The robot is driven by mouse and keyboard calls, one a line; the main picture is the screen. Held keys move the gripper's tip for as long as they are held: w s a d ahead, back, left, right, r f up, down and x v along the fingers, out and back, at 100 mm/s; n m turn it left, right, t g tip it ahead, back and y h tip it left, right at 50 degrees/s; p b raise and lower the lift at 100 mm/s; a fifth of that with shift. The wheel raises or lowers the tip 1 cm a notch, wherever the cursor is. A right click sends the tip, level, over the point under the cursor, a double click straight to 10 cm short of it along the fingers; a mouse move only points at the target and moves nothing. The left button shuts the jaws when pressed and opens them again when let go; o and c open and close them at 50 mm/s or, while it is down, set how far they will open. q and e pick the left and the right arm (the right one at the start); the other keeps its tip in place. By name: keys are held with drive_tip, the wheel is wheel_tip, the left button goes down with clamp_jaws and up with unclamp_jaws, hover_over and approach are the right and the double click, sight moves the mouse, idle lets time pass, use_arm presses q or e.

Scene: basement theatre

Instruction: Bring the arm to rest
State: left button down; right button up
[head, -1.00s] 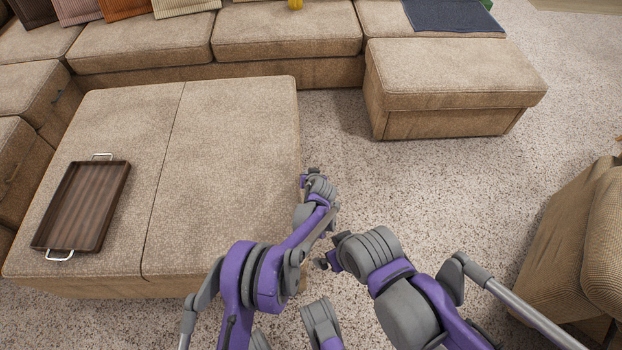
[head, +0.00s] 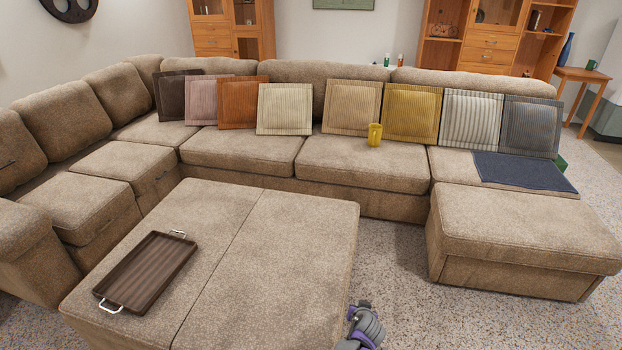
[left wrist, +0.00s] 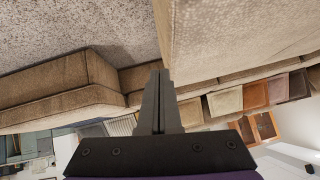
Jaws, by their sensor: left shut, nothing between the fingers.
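My left gripper (head: 362,310) shows at the bottom of the head view, just off the right side of the large ottoman (head: 290,225). In the left wrist view its two fingers (left wrist: 159,85) are together, with nothing between them. Only the end of my left arm shows in the head view. My right gripper is not in view.
A wooden tray (head: 150,268) with metal handles lies on the ottoman. A sectional sofa (head: 225,150) with several cushions stands behind, with a yellow mug (head: 375,134) on its seat. A footstool section (head: 530,225) stands at right. Carpet (head: 395,275) lies clear between.

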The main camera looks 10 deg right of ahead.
use_arm(q)
drive_tip(key=s+a+r+n+g+y, duration=0.1)
drive_tip(key=s+a+r, duration=0.1)
drive_tip(key=a+r, duration=0.55)
drive_tip(key=s+a+r+n, duration=0.15)
drive_tip(key=a+r, duration=0.25)
drive_tip(key=a, duration=0.6)
drive_tip(key=s+a+r+g+y, duration=0.1)
drive_tip(key=s+a+r, duration=0.2)
drive_tip(key=a+r, duration=0.45)
drive_tip(key=s+a+n+g, duration=0.1)
drive_tip(key=s+a, duration=0.5)
drive_tip(key=s, duration=0.4)
drive_tip(key=s+a+n+g, duration=0.1)
drive_tip(key=s+a, duration=0.4)
drive_tip(key=s, duration=0.5)
drive_tip(key=s+a+n+g, duration=0.1)
drive_tip(key=s+a, duration=0.5)
drive_tip(key=s, duration=0.3)
wheel_tip(320, 180, up, 24)
drive_tip(key=w+t+p, duration=0.1)
drive_tip(key=p, duration=1.9)
drive_tip(key=shift+w+f+p, duration=0.15)
drive_tip(key=shift+f+p, duration=0.1)
drive_tip(key=shift+p, duration=0.05)
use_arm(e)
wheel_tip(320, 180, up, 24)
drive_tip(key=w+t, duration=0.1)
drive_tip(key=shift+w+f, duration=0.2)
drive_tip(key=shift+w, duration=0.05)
